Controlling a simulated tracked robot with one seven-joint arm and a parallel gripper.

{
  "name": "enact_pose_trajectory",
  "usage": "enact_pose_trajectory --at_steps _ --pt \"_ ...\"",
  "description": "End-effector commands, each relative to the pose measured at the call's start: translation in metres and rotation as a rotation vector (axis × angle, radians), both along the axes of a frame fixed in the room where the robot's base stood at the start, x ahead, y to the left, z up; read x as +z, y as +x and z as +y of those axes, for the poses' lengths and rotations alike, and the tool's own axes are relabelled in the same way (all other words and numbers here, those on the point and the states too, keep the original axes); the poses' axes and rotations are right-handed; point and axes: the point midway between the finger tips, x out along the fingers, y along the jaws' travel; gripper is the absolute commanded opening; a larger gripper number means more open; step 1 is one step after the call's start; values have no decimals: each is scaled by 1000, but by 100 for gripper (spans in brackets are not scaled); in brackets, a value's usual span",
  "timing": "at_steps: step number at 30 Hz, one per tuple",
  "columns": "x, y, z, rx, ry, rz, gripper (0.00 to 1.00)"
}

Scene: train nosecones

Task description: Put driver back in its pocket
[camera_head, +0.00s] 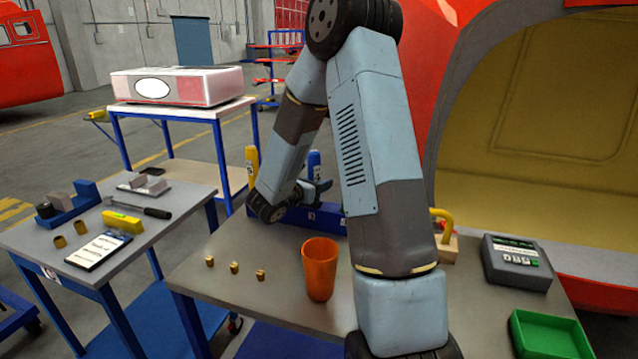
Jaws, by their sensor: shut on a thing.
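My gripper (318,187) is at the back of the near table, partly hidden by my own arm. It is shut on a blue-handled driver (314,160), which stands about upright with its handle above the jaws. The driver's lower part is hidden. A blue rack (329,219) with small white labels lies behind and below the gripper. I cannot tell whether the driver's tip is inside a pocket or above it. A yellow-handled tool (252,164) stands upright at the rack's left end.
The near table (215,289) holds an orange cup (320,269), several small brass pieces (234,267), a grey device (516,262), a green tray (548,335) and a wooden block with a yellow handle (445,235). A dark screwdriver (145,209) lies on the left table.

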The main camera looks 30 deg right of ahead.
Motion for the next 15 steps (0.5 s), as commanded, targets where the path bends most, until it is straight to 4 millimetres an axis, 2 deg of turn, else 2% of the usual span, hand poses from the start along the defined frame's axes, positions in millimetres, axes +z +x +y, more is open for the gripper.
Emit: enact_pose_trajectory --at_steps 15 --pt "-8 0 0 0 0 -1 0"
